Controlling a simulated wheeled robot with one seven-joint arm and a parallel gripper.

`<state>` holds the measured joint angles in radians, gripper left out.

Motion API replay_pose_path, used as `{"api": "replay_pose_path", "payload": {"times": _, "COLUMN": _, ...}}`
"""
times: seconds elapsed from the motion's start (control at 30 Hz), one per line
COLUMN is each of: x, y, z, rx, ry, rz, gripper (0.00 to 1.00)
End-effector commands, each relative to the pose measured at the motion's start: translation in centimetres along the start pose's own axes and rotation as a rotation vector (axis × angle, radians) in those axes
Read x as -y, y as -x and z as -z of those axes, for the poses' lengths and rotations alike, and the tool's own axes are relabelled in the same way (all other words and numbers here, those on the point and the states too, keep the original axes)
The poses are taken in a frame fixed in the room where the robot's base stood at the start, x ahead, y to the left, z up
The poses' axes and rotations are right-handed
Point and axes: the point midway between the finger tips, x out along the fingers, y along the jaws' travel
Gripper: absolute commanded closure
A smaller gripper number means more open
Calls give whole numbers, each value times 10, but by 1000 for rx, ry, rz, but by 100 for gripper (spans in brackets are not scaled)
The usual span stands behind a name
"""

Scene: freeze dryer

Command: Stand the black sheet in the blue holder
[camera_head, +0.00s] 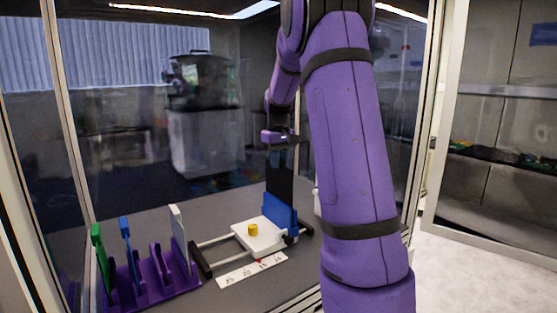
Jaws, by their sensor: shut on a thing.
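My gripper (279,138) is at the end of my purple arm, with its jaws pointing down. It is shut on the upper end of the black sheet (279,176), which hangs upright below it. The blue holder (280,215) stands upright at the right side of a white block (258,236). The sheet's lower part overlaps the holder's top edge in this view. I cannot tell whether it is inside the holder or behind it, as its bottom edge is hidden.
A yellow knob (252,229) sits on the white block, which is on metal rails. A marked white scale strip (251,271) lies in front. At the left, a purple rack (158,285) holds green, blue and white upright pieces. Glass panels and metal posts surround the grey surface.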

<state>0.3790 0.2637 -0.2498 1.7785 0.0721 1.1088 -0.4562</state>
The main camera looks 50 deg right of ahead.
Motion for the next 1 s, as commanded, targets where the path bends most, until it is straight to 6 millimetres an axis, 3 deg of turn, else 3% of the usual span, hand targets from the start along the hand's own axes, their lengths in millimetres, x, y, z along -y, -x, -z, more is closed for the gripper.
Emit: {"api": "replay_pose_path", "payload": {"times": 1.0, "x": 0, "y": -26, "z": 0, "rx": 0, "ry": 0, "rz": 0, "gripper": 100}}
